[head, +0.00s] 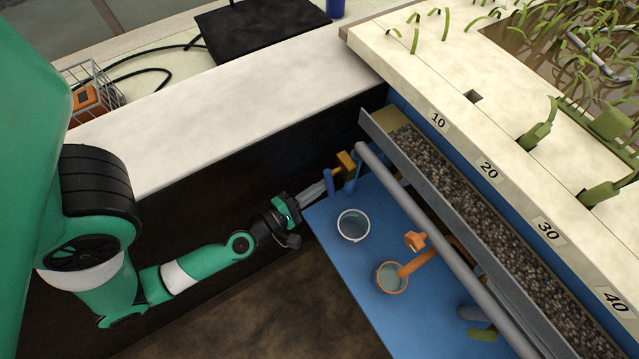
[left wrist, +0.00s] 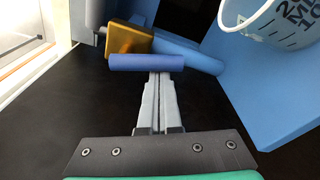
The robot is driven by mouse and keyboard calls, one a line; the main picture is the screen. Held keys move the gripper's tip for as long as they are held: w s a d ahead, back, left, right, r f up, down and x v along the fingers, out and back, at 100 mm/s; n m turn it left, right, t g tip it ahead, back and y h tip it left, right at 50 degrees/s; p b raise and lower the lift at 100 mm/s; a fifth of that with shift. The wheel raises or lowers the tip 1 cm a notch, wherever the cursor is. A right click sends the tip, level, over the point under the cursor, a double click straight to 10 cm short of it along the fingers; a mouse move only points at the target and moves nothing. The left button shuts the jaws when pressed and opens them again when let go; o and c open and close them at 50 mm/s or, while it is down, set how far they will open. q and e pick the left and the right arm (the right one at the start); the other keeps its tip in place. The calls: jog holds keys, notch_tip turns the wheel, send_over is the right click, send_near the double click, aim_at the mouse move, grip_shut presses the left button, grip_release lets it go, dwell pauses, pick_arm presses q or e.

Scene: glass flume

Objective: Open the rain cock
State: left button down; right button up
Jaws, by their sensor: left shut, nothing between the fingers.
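A cock with a brass-coloured body (head: 346,161) and a blue bar handle (head: 331,182) sits at the left end of the grey pipe, above the blue surface. I take this to be the rain cock; no label shows on it. In the left wrist view the blue handle (left wrist: 146,62) lies crosswise just beyond my fingertips, with the brass body (left wrist: 128,40) behind it. My left gripper (head: 321,187) is shut and empty, its tips at or very near the handle. I cannot tell whether they touch it. My right gripper is not in view.
A white bucket (head: 353,226) stands on the blue surface (head: 345,275) close to the cock. An orange-rimmed cup (head: 392,279) stands under an orange tap (head: 415,240). The grey pipe (head: 440,245) runs along a gravel-filled channel (head: 480,194). A pale ledge (head: 240,95) lies behind my arm.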

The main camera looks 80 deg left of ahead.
pick_arm(q)
jog(key=shift+d, duration=0.1)
jog(key=shift+w+d+r+n+h+p, duration=0.15)
jog(key=shift+d+n+p, duration=0.2)
jog(key=shift+n+p, duration=0.35)
jog(key=shift+w+d+n+h+p, duration=0.1)
jog(key=shift+d+n+p, duration=0.25)
jog(key=shift+n, duration=0.7)
jog(key=shift+w+d+r+n+h+p, duration=0.15)
jog(key=shift+d+n+p, duration=0.15)
jog(key=shift+n+p, duration=0.45)
jog(key=shift+f, duration=0.1)
